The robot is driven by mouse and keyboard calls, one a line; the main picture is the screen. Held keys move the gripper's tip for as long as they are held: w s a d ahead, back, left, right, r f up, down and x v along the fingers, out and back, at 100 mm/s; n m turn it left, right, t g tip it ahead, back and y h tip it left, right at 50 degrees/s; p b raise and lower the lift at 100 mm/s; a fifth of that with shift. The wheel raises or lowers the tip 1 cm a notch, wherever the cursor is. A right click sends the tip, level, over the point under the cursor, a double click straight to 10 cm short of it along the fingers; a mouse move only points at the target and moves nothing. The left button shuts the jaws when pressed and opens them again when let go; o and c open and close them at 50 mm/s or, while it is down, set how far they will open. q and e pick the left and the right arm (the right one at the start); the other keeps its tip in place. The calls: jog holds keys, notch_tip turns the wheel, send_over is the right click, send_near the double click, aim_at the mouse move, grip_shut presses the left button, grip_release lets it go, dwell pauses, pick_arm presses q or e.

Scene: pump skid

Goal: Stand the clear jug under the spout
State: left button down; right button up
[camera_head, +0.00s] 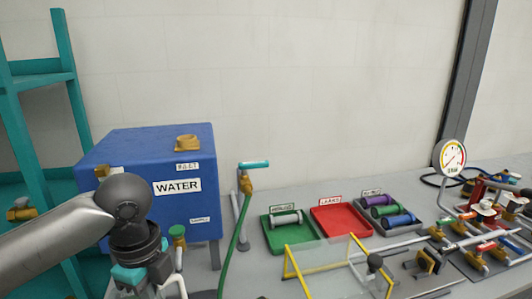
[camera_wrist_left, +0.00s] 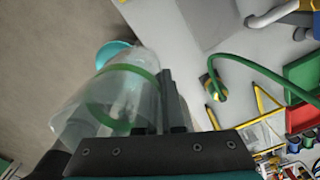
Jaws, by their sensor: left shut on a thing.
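The clear jug (camera_wrist_left: 80,118) with a green band fills the left of the left wrist view, tilted in that picture. My left gripper (camera_wrist_left: 168,78) is shut on it at its side; the exact grip point is hard to see. In the head view my left gripper (camera_head: 142,278) is at the bottom left, in front of the blue WATER tank (camera_head: 140,155). A pale bit of what looks like the jug shows beside it at the lower edge; the rest is hidden. A brass tap with a green knob (camera_head: 178,236) sits low on the tank's front, close right of my gripper. My right gripper is out of view.
A teal-handled tap (camera_head: 250,180) with a green hose (camera_head: 232,250) stands right of the tank. A yellow-framed clear guard (camera_head: 320,257), green tray (camera_head: 274,241), red tray (camera_head: 340,222) and pipework with a gauge (camera_head: 452,157) are further right. A teal rack (camera_head: 66,60) is at left.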

pick_arm(q)
jog(key=n, duration=0.2)
jog(key=n+b, duration=0.1)
jog(key=n, duration=0.1)
jog(key=s+d+n, duration=0.1)
jog(key=shift+f+n, duration=0.4)
jog(key=n, duration=0.1)
jog(key=n+b, duration=0.1)
jog(key=n, duration=0.2)
jog(key=shift+s+d+f, duration=0.25)
jog(key=shift+s+f, duration=0.05)
jog(key=shift+s, duration=0.05)
jog(key=n, duration=0.2)
jog(key=n+b, duration=0.1)
jog(key=n, duration=0.1)
jog(key=s+n, duration=0.1)
jog(key=shift+d+f+n, duration=0.35)
jog(key=shift+n, duration=0.05)
jog(key=n, duration=0.1)
jog(key=n+b, duration=0.1)
jog(key=n, duration=0.1)
jog(key=s+n, duration=0.1)
jog(key=n, duration=0.1)
jog(key=shift+d+f, duration=0.25)
jog(key=shift+f, duration=0.1)
